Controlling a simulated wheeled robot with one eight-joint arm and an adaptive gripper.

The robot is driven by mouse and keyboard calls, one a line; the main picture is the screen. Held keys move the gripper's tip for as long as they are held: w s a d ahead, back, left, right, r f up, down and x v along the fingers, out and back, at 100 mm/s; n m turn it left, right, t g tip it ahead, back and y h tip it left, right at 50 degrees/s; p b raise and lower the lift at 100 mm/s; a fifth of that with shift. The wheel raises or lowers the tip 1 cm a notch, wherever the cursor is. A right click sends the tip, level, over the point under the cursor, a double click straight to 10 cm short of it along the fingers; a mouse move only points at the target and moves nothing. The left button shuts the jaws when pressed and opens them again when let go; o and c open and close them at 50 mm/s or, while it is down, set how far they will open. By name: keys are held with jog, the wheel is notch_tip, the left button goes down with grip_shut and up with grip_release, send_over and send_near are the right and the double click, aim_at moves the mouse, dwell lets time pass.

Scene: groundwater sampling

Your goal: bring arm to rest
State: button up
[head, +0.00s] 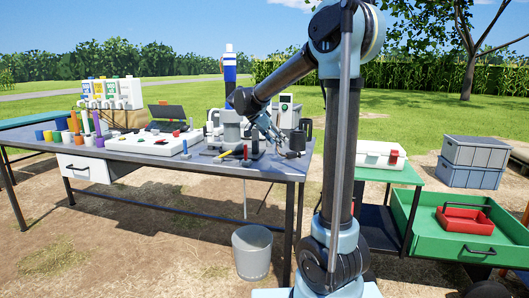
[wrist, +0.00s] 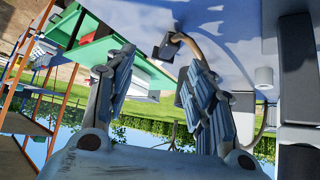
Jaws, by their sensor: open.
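My gripper (wrist: 155,85) shows large in the wrist view, its two ridged fingers apart and nothing between them. In the head view my gripper (head: 268,128) is over the right part of the work table, close to grey equipment; the arm partly hides it. My arm (head: 343,150) rises at the right of centre and bends down to the left toward the table. I cannot tell whether the gripper touches anything there.
The grey work table (head: 180,158) carries bottles, cups and instruments. A grey bin (head: 252,253) stands on the ground below its right end. A green drawer (head: 430,228) with a red tray (head: 465,220) is at the right. Grey crates (head: 474,162) stand behind it.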

jog(key=s+d+n, duration=0.1)
jog(key=s+d, duration=0.1)
jog(key=s, duration=0.1)
jog(key=s+d+f+n+y, duration=0.1)
jog(key=s+d, duration=0.1)
jog(key=s, duration=0.2)
jog(key=s+d+f+n+g, duration=0.1)
jog(key=s+d, duration=0.2)
jog(key=s, duration=0.1)
jog(key=shift+f+y, duration=0.25)
jog(key=shift+y, duration=0.15)
jog(key=s+f+n+y, duration=0.2)
jog(key=s+f, duration=0.3)
jog(key=s, duration=0.4)
jog(key=s+d+f+n+y, duration=0.1)
jog(key=s+f+n+y, duration=0.1)
jog(key=s+f+n, duration=0.2)
jog(key=s+f+n+y, duration=0.1)
jog(key=s+f+n, duration=0.2)
jog(key=s+f, duration=0.5)
jog(key=s, duration=0.5)
jog(key=shift+s+d+f+g+y, duration=0.25)
jog(key=shift+s+d+g+y, duration=0.1)
jog(key=shift+g+y, duration=0.05)
jog(key=shift+w+f, duration=0.2)
jog(key=shift+w, duration=0.2)
jog(key=shift+c, duration=0.6)
